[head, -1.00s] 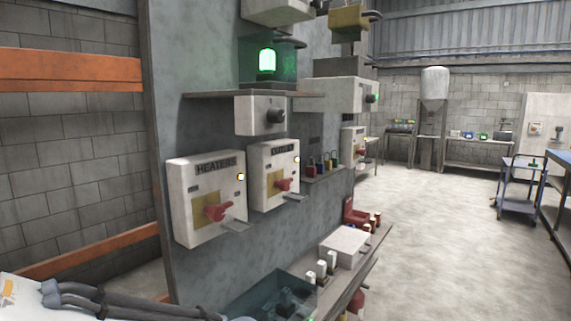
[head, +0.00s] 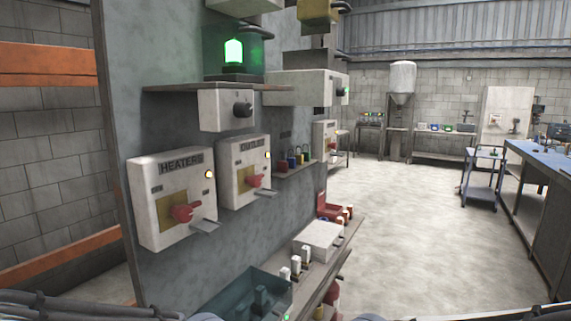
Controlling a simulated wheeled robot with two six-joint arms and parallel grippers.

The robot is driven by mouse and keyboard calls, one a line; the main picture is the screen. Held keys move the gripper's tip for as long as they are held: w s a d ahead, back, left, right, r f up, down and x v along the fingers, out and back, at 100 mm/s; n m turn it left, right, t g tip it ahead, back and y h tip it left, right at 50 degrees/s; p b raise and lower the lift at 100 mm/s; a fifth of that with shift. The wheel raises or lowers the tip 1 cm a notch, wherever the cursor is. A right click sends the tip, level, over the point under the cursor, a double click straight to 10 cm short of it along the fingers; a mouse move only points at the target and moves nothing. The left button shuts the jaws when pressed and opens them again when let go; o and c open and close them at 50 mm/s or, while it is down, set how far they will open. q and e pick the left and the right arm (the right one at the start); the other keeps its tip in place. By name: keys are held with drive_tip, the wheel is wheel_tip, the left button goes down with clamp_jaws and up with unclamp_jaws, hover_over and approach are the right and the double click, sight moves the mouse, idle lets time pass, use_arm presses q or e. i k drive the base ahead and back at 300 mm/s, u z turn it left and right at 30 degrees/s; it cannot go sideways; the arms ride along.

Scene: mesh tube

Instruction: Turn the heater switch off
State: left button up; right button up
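The heater box (head: 172,197) is a white box labelled HEATERS on the grey panel, left of centre. Its red switch handle (head: 185,213) sits on a yellow plate and points roughly sideways. A small amber lamp (head: 208,174) glows at the box's right edge, and a small grey tab juts out below the handle. A similar white box (head: 244,170) with its own red handle is mounted just to the right. Only dark cables and parts of my arms show along the bottom edge. Neither gripper is in view.
A green lamp (head: 234,52) glows on a shelf above the boxes. A lower shelf (head: 325,262) with a white box and small items juts out from the panel. The concrete floor (head: 400,215) to the right is open, with a trolley (head: 482,175) and a blue-topped bench (head: 545,160) beyond.

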sight(183, 213)
drive_tip(key=u, duration=0.55)
drive_tip(key=k, duration=1.3)
drive_tip(key=u, duration=0.1)
drive_tip(key=i, duration=0.5)
drive_tip(key=z, duration=0.75)
drive_tip(key=i, duration=1.1)
drive_tip(key=u, duration=0.35)
